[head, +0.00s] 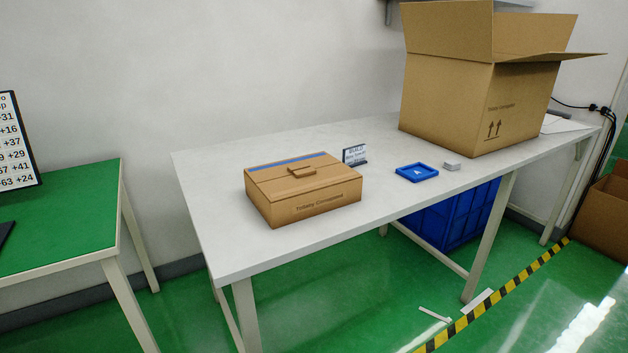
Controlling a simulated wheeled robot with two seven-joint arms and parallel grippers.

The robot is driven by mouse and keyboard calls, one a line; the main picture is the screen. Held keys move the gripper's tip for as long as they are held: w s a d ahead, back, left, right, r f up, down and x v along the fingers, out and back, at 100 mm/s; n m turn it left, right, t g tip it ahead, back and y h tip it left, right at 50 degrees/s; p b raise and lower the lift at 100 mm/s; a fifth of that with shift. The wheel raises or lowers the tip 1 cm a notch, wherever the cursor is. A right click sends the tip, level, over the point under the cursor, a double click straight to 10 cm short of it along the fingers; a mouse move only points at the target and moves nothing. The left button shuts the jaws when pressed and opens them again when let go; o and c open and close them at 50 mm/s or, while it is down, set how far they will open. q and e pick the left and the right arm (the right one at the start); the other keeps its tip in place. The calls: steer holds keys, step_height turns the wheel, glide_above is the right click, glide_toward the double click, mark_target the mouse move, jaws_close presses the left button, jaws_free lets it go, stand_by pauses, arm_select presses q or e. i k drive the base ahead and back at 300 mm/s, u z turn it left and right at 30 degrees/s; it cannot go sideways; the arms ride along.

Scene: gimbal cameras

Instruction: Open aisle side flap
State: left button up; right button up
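A small brown cardboard box (304,202) sits on the left part of the white table (215,235). Its top looks closed, with a small raised tab (302,171) in the middle and a blue strip (288,162) along the far part of the top. A large open cardboard box (446,105) stands at the table's right end. Its flaps stick up and outward, and one flap (560,57) reaches out to the right. The inside of the large box is hidden. Neither of my grippers shows in the head view.
A blue tray (417,173), a small grey block (452,165) and a small sign (355,155) stand between the boxes. A blue crate (455,215) is under the table. A green-topped table (60,220) stands left, across a gap. Yellow-black tape (500,295) crosses the green floor.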

mark_target(309, 179)
steer(key=z, duration=0.35)
steer(key=k, duration=0.45)
steer(key=z, duration=1.15)
steer(key=i, duration=1.45)
steer(key=u, duration=0.9)
